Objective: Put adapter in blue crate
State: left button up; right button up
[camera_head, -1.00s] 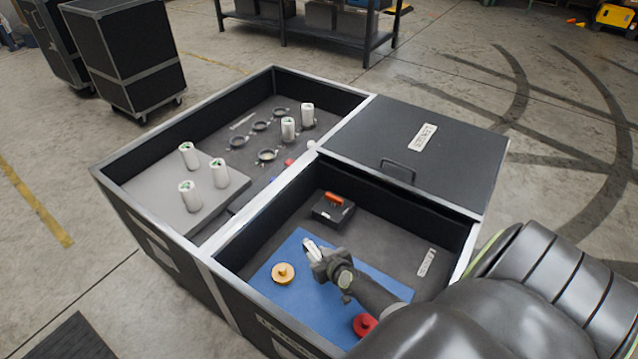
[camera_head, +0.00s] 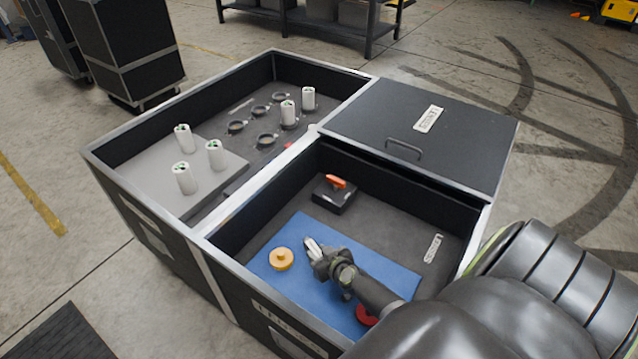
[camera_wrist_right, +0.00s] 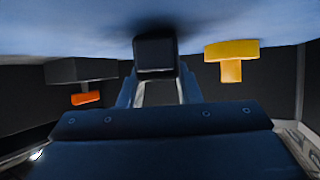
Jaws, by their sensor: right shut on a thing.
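My right gripper (camera_head: 312,246) is in the front compartment, low over a blue mat (camera_head: 300,232), beside a yellow knobbed disc (camera_head: 281,259). It is shut on a small dark block (camera_wrist_right: 155,54), perhaps the adapter. The wrist view shows the block between the fingers, close to the mat; whether it touches is unclear. No blue crate is clearly in view; the mat is the main blue thing. My left gripper is out of view.
A black box with an orange handle (camera_head: 334,193) stands behind the mat. A red disc (camera_head: 366,315) is partly hidden by my arm. The left compartment holds several white cylinders (camera_head: 183,138) and dark rings. A closed black lid (camera_head: 420,130) covers the back right.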

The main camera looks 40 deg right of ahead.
jog(key=shift+r, duration=0.1)
jog(key=shift+f, duration=0.2)
jog(key=o, duration=1.1)
